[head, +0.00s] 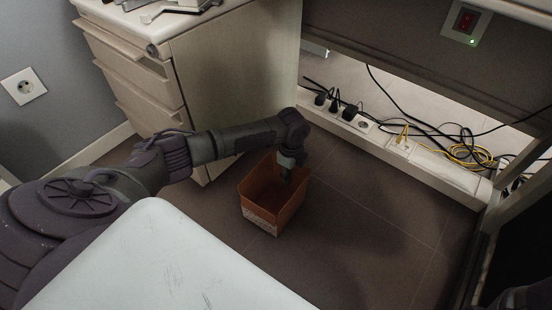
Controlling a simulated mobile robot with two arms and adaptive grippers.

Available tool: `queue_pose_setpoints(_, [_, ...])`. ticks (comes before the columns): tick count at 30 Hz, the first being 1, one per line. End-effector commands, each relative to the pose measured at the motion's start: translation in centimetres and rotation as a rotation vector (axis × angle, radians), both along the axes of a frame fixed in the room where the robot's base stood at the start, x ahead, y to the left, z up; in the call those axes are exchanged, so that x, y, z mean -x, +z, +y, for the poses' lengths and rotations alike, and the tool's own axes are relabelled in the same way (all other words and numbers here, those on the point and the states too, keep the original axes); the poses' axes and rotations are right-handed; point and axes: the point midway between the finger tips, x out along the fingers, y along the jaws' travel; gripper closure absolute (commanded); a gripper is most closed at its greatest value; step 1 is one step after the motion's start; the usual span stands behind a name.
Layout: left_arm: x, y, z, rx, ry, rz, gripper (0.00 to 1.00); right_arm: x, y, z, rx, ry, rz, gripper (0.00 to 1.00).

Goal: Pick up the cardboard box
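The cardboard box (258,221) is open-topped and orange-brown, with a pale patterned band low on its near side. It stands upright on the floor, in the middle of the head view. My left arm reaches over from the left, and my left gripper (287,174) points down at the box's opening, by its far side. The fingertips are dark and small against the box, and I cannot tell whether they are apart or touch a wall. The inside of the box is partly hidden by the gripper. My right gripper is not in view.
A drawer cabinet (225,80) stands behind my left arm, with metal items on top. Power sockets and loose cables (450,148) run along the wall at the back right. A pale flat surface (165,265) fills the bottom left. The floor (370,235) right of the box is clear.

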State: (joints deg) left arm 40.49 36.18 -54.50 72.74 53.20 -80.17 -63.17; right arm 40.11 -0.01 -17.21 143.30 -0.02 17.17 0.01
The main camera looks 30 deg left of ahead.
Motion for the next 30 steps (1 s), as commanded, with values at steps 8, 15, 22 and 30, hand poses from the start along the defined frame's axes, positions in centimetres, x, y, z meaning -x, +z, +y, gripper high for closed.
queue_pose_setpoints(8, [0.0, 0.2, 0.0, 0.0, 0.0, -0.001, 0.83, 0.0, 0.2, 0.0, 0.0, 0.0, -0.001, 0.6])
queue_pose_setpoints(15, [0.0, 0.2, 0.0, 0.0, 0.0, -0.001, 1.0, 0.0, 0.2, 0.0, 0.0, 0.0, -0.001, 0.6])
queue_pose_setpoints(22, [-0.1, 0.2, 0.0, 0.0, 0.0, -0.002, 1.0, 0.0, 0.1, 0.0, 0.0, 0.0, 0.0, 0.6])
queue_pose_setpoints(30, [-0.1, 1.4, 0.0, 0.0, 0.0, -0.003, 1.0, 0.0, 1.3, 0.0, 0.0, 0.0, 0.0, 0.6])
